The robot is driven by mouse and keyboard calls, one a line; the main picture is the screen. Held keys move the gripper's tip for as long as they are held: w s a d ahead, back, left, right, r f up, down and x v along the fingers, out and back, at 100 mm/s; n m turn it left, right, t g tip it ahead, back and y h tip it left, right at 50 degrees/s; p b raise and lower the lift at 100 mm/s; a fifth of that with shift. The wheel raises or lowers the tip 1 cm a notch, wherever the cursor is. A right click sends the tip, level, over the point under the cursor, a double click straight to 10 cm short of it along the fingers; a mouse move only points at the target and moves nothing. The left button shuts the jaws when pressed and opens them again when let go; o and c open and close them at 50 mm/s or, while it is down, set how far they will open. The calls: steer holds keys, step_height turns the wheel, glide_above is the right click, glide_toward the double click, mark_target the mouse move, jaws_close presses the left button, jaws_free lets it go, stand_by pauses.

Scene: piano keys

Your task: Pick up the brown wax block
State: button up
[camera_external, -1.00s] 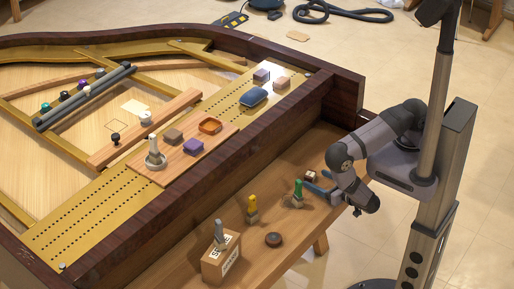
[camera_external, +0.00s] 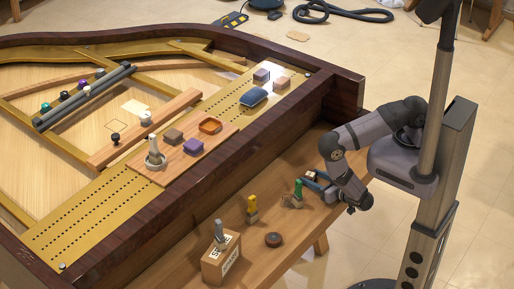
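My gripper (camera_external: 314,182) is low over the wooden shelf in front of the piano, at its right part. Its blue-grey fingers look spread apart. A small brown block with a pale top (camera_external: 309,173) sits right at the fingers; I cannot tell whether it is between them or beyond them, or whether it touches them. An olive-brown block (camera_external: 173,136) lies on the wooden board, far to the left of my gripper. A tan block (camera_external: 282,83) lies on the yellow perforated plate. I cannot tell for certain which is the brown wax block.
A green-handled tool (camera_external: 298,190) stands close left of my gripper, then a yellow-handled one (camera_external: 252,208). A dark round puck (camera_external: 273,240) and a cardboard box (camera_external: 221,262) lie on the shelf (camera_external: 300,225). The piano's dark rim (camera_external: 180,205) rises behind.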

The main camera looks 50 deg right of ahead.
stand_by(0.3)
step_height(320, 180, up, 10)
steer(key=p, duration=0.9)
steer(key=shift+a, duration=0.1)
